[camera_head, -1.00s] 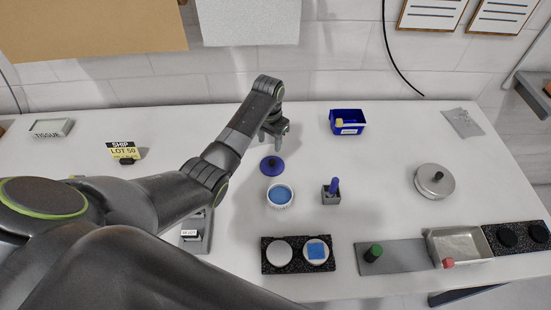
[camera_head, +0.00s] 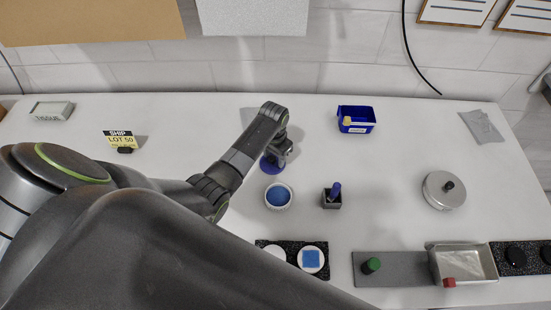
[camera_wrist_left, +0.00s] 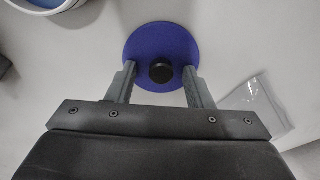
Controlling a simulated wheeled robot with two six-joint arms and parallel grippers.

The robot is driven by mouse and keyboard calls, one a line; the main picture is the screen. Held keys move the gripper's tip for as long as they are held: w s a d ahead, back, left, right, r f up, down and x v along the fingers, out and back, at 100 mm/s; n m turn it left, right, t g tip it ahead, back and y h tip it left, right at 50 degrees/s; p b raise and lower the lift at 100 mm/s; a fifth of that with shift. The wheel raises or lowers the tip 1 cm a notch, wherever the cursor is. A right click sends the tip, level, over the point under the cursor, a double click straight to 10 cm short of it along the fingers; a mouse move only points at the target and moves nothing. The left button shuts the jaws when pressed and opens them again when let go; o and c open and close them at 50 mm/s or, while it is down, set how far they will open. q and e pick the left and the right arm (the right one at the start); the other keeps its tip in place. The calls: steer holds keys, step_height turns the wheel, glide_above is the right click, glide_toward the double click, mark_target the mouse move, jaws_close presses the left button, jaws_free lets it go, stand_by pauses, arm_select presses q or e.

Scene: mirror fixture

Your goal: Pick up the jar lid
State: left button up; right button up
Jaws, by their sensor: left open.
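The jar lid is a flat blue disc with a black knob. In the head view the lid (camera_head: 267,166) lies on the table, partly hidden under my left gripper (camera_head: 280,152). In the left wrist view the lid (camera_wrist_left: 161,34) shows almost whole. The left gripper (camera_wrist_left: 159,70) is open there, with one finger on each side of the black knob (camera_wrist_left: 160,71) and a gap to it on both sides. A round white jar (camera_head: 278,196) with blue inside stands just in front of the lid. My right gripper is not in view.
A small grey holder with a blue-handled item (camera_head: 332,197) stands right of the jar. A blue bin (camera_head: 356,119) is at the back, a silver round tin (camera_head: 440,191) at the right. A grey flat sheet (camera_wrist_left: 255,100) lies near the gripper in the wrist view.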

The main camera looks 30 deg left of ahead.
arm_select(q)
steer(key=shift+s+a, duration=0.1)
steer(key=shift+s, duration=0.2)
steer(key=shift+c, duration=0.7)
steer(key=shift+s+r, duration=0.1)
steer(key=shift+s, duration=0.05)
steer(key=shift+c, duration=1.1)
steer(key=c, duration=0.5)
steer(key=shift+w, duration=0.2)
jaws_close()
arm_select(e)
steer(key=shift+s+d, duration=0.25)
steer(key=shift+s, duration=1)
